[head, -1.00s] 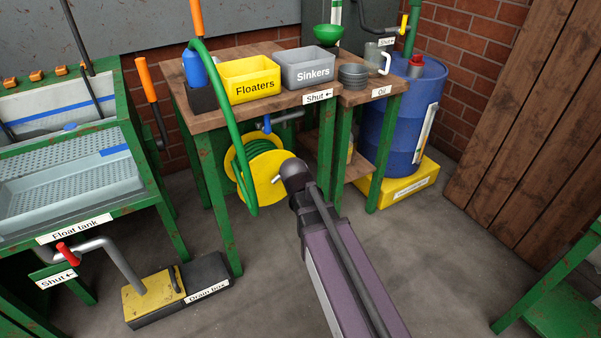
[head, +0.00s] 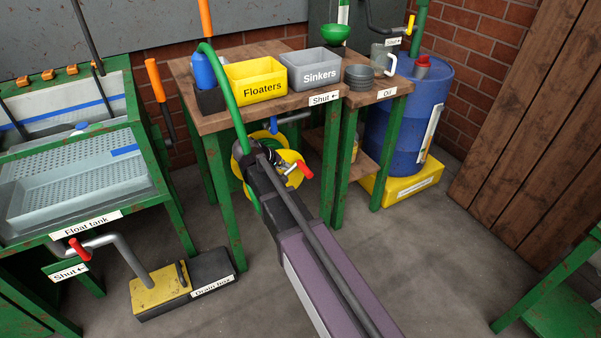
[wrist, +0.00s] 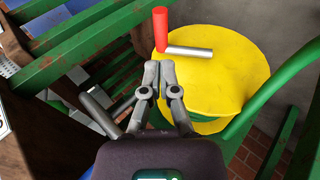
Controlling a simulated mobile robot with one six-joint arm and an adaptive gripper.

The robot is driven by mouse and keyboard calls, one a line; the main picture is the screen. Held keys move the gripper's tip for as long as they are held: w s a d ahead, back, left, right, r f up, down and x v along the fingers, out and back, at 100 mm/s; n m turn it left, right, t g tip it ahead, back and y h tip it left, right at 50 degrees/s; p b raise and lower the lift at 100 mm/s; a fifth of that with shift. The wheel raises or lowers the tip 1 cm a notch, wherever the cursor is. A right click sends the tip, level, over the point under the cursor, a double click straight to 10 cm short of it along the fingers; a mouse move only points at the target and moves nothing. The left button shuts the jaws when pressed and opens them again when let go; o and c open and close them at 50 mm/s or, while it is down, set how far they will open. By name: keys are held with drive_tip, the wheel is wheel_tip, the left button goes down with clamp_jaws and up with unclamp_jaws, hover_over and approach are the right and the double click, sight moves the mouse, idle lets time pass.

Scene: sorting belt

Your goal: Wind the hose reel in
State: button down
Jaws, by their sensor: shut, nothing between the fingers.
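The yellow hose reel (head: 292,157) sits under the wooden bench, partly hidden by my arm in the head view. Its round yellow face (wrist: 222,85) fills the right of the wrist view. A grey crank arm with a red handle (head: 304,169) stands out from the face; the handle (wrist: 160,30) also shows in the wrist view. The green hose (head: 227,90) loops over the bench's front edge and down to the reel. My gripper (wrist: 158,68) is shut and empty, its tips just short of the red handle in the wrist picture. I cannot tell whether they touch the reel.
The bench top (head: 230,118) holds a yellow Floaters bin (head: 257,90) and a grey Sinkers bin (head: 318,77). Green bench legs (head: 224,200) stand close around the reel. A drain box (head: 160,290) lies on the floor at left.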

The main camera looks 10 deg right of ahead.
drive_tip(key=shift+d+f, duration=0.1)
drive_tip(key=b, duration=1)
approach(308, 176)
drive_tip(key=x, duration=0.7)
drive_tip(key=shift+w+d+f, duration=0.15)
drive_tip(key=shift+w+d, duration=0.05)
drive_tip(key=shift+d, duration=0.1)
drive_tip(key=shift+a, duration=0.2)
drive_tip(key=shift+d, duration=0.1)
drive_tip(key=shift+f, duration=0.1)
